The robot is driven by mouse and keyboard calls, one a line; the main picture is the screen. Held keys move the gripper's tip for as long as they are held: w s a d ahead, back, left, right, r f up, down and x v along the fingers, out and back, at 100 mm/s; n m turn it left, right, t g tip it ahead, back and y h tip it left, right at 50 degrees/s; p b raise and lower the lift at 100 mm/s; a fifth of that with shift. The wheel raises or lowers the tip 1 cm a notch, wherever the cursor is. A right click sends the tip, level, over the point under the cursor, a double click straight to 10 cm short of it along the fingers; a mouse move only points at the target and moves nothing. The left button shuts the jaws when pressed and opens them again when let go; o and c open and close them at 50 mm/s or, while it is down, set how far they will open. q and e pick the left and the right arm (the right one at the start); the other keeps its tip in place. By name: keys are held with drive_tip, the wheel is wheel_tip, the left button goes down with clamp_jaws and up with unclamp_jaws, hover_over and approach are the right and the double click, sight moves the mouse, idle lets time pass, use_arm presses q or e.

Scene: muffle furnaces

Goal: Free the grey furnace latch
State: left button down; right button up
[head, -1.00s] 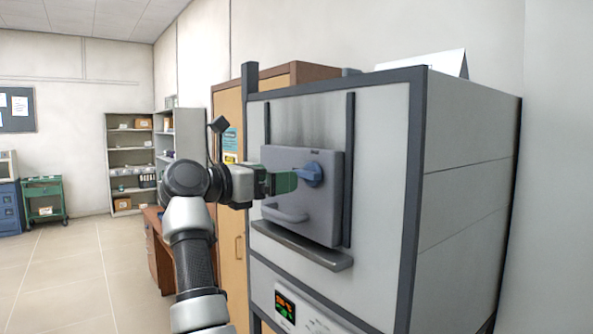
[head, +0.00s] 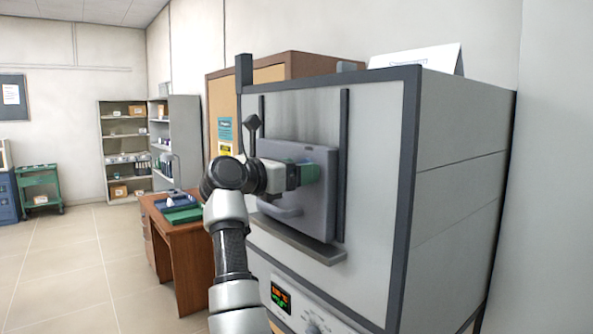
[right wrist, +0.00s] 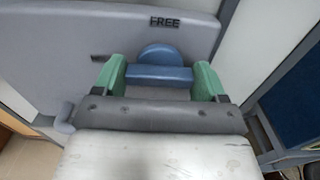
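The furnace (head: 380,150) is a large pale grey box with dark edges, on the right in the head view. Its grey door (head: 312,215) is closed and carries a blue latch, mostly hidden there by my right gripper (head: 308,173). In the right wrist view the latch (right wrist: 158,75) is a blue round knob with a horizontal bar. My right gripper (right wrist: 160,80) has its green fingers wide apart, one at each end of the bar; I cannot tell if they touch it. The word FREE (right wrist: 165,22) stands on the door above the knob. My left gripper is out of view.
A ledge (head: 300,243) juts out below the door, and a handle (head: 282,211) sits low on it. A lit display (head: 281,297) is lower. A wooden desk (head: 185,243) with a tray and a shelf unit (head: 125,150) stand to the left. The left floor is open.

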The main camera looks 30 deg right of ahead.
drive_tip(key=c, duration=0.3)
drive_tip(key=shift+s+f+m+b, duration=0.1)
drive_tip(key=shift+m+b, duration=1.6)
drive_tip(key=shift+m, duration=2.75)
drive_tip(key=shift+s+f+m+b, duration=0.1)
drive_tip(key=shift+m+b, duration=1.55)
drive_tip(key=shift+m, duration=2.8)
drive_tip(key=o, duration=0.9)
